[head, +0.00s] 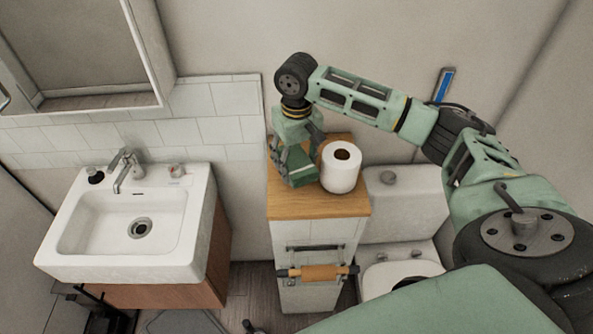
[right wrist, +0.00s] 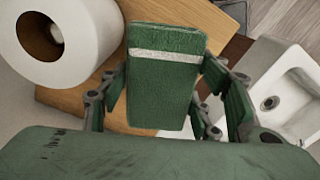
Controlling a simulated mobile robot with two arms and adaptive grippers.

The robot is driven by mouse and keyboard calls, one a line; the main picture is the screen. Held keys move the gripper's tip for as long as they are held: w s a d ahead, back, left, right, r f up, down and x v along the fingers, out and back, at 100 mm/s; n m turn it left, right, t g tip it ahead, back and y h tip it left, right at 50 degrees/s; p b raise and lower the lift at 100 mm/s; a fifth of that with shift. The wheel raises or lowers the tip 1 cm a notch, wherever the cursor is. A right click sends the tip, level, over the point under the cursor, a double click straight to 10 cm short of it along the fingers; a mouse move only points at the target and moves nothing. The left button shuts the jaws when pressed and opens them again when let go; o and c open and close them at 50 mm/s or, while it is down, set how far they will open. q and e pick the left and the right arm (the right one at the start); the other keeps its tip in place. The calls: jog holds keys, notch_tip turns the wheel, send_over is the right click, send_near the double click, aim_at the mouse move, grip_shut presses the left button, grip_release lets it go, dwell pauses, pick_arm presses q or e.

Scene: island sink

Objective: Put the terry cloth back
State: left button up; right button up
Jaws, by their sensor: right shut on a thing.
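The terry cloth (head: 300,169) is a dark green folded block with a white stripe near one end. It is at the left of the wooden cabinet top (head: 322,205), beside the toilet roll. My right gripper (head: 292,160) points down from above and is shut on it. In the right wrist view the cloth (right wrist: 165,85) sits between the fingers, over the wooden top. I cannot tell whether its underside touches the wood. My left gripper is not in view.
A white toilet roll (head: 340,172) stands upright close to the right of the cloth. The white sink (head: 75,225) with a tap is at left; the toilet (head: 403,205) is at right. The cabinet top's front is clear.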

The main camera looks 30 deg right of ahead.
jog(key=shift+f, duration=0.85)
notch_tip(320, 180, down, 3)
jog(key=shift+s+f+p, duration=0.1)
jog(key=shift+p, duration=0.45)
jog(key=shift+f, duration=0.35)
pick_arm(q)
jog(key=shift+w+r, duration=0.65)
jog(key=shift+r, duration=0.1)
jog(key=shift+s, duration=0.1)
pick_arm(e)
jog(key=o, duration=1)
jog(key=shift+f, duration=0.1)
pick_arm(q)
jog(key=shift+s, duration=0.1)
pick_arm(e)
jog(key=shift+o, duration=0.2)
